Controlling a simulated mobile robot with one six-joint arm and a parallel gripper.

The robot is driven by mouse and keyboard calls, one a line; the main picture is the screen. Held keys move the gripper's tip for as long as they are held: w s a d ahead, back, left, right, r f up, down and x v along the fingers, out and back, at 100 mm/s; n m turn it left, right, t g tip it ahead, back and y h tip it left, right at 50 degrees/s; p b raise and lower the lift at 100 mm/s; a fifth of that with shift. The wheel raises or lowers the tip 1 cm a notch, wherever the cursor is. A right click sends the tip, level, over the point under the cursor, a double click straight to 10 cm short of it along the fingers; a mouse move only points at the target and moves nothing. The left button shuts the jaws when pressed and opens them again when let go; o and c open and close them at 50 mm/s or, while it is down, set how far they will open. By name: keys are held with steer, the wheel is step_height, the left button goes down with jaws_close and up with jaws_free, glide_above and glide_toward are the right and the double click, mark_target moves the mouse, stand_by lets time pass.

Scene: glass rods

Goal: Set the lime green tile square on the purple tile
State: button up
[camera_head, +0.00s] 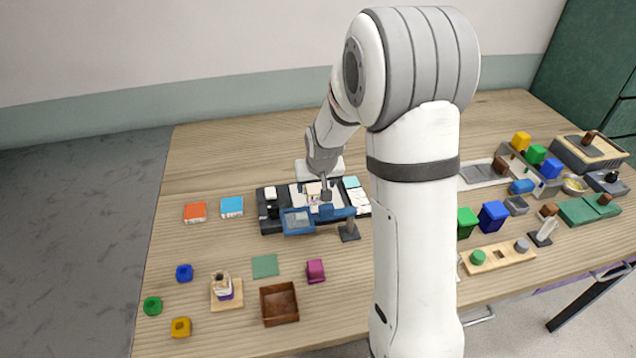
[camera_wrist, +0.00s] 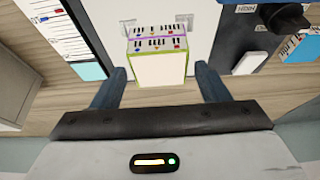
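The lime green tile (camera_wrist: 158,70) shows in the wrist view as a cream block with lime edges and dark marks on its far side. The purple tile (camera_wrist: 155,38) shows as a purple-edged strip directly beyond it; the lime tile seems to lie on it, roughly in line, and covers most of it. My gripper (camera_wrist: 160,82) is open, with a blue finger on each side of the lime tile and a gap at both. In the head view, my gripper (camera_head: 326,192) is small, over the dark tray, and the tiles are too small to tell apart.
The dark tray (camera_head: 267,225) holds pale sheets and small parts. A blue frame (camera_head: 298,222) and a dark stand (camera_head: 349,231) are close in front. A brown box (camera_head: 279,304) and a magenta block (camera_head: 315,271) are nearer the front edge. The table's back left is clear.

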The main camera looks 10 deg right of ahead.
steer(key=shift+o, duration=0.9)
steer(key=v, duration=0.8)
steer(key=s+r+g, duration=0.1)
steer(key=s+r, duration=0.2)
steer(key=s, duration=0.9)
steer(key=s+r, duration=0.3)
steer(key=s, duration=1)
steer(key=shift+d+g+b, duration=0.25)
steer(key=shift+g+b, duration=0.1)
steer(key=shift+g, duration=0.05)
